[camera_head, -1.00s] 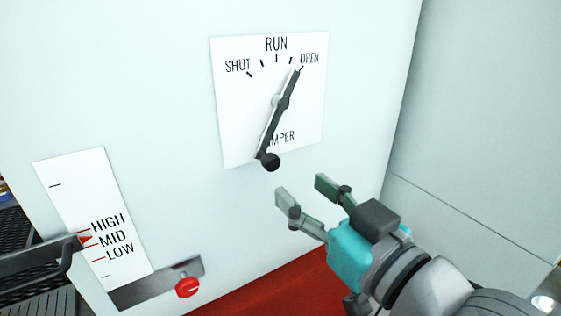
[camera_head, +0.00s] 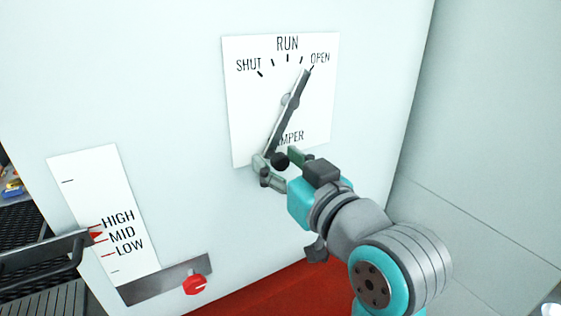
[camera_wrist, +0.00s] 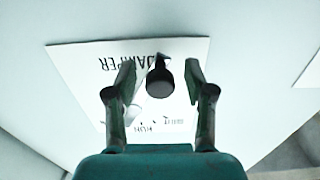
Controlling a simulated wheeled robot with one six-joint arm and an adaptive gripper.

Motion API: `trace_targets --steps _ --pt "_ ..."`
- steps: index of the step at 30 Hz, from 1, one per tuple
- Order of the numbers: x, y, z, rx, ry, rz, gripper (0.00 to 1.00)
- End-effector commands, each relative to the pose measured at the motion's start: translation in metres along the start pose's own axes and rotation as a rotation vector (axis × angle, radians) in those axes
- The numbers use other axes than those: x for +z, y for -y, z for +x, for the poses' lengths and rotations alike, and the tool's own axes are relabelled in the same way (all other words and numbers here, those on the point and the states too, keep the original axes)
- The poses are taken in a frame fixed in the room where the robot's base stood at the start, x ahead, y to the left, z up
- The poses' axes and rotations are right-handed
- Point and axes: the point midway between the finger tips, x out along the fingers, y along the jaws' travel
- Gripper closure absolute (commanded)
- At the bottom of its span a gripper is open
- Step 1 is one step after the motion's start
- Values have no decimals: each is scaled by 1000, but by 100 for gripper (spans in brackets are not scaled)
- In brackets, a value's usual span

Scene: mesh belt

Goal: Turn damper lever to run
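The damper lever (camera_head: 288,112) is a dark bar on a white dial plate (camera_head: 240,110) marked SHUT, RUN and OPEN. Its upper tip points at OPEN, right of the RUN mark (camera_head: 288,44). Its lower end carries a black ball knob (camera_head: 280,160). My gripper (camera_head: 278,162) is at the knob, with one finger on each side of it. In the wrist view the knob (camera_wrist: 160,82) lies between the open fingers (camera_wrist: 158,85), with a visible gap at least on the left. The knob hides part of the dial in that view.
A second white scale (camera_head: 100,220) marked HIGH, MID and LOW is at the lower left, with a red pointer and a dark handle (camera_head: 45,255). A red knob (camera_head: 195,284) sits on a slotted grey plate below the dial. The panel around the dial is clear.

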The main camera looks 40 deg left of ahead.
Motion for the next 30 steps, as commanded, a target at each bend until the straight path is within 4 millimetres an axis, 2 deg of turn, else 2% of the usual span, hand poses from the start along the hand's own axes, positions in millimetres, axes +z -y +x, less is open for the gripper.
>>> trace_targets --steps 1,6,17,30 --pt "0 0 0 0 0 0 56" --pt "0 0 0 0 0 0 99" --pt "2 -5 0 2 1 -52 100" --pt "10 -37 0 2 1 -422 100"
